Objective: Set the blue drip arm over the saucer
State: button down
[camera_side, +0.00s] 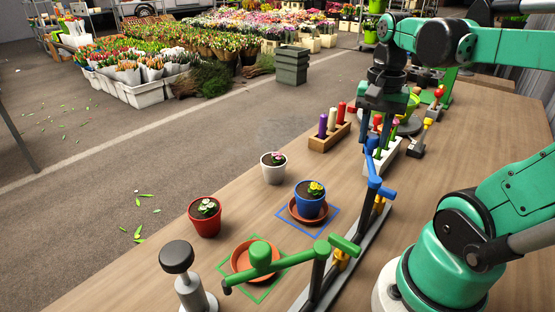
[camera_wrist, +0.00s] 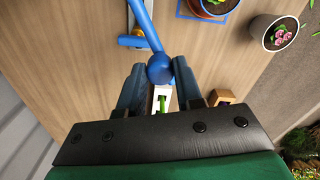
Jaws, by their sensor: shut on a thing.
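The blue drip arm (camera_side: 374,172) sits on a post of the grey rail and points away along the rail, to the side of the saucers. My gripper (camera_side: 368,138) is above its far end. In the wrist view my gripper (camera_wrist: 160,85) is shut on the arm's round blue knob (camera_wrist: 160,68). A terracotta saucer (camera_side: 293,214) lies inside a blue square outline and holds a blue pot (camera_side: 309,208) with yellow flowers. That pot shows partly at the top of the wrist view (camera_wrist: 208,8). The blue arm is not over this saucer.
A green drip arm (camera_side: 300,258) reaches over an empty terracotta saucer (camera_side: 240,263) in a green outline. A red pot (camera_side: 205,222), a white pot (camera_side: 273,173), a dark knobbed post (camera_side: 178,258) and a wooden holder with colored cylinders (camera_side: 328,139) stand nearby. A white block (camera_side: 385,158) stands behind the blue arm.

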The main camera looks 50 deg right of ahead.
dwell(0.8)
jog(key=w+a+n, duration=0.3)
jog(key=a+n, duration=0.3)
jog(key=n, duration=0.6)
jog(key=shift+w+a, duration=0.3)
jog(key=shift+w, duration=0.05)
dwell(0.5)
jog(key=c, duration=0.6)
grip_release()
jog(key=shift+r, duration=2.85)
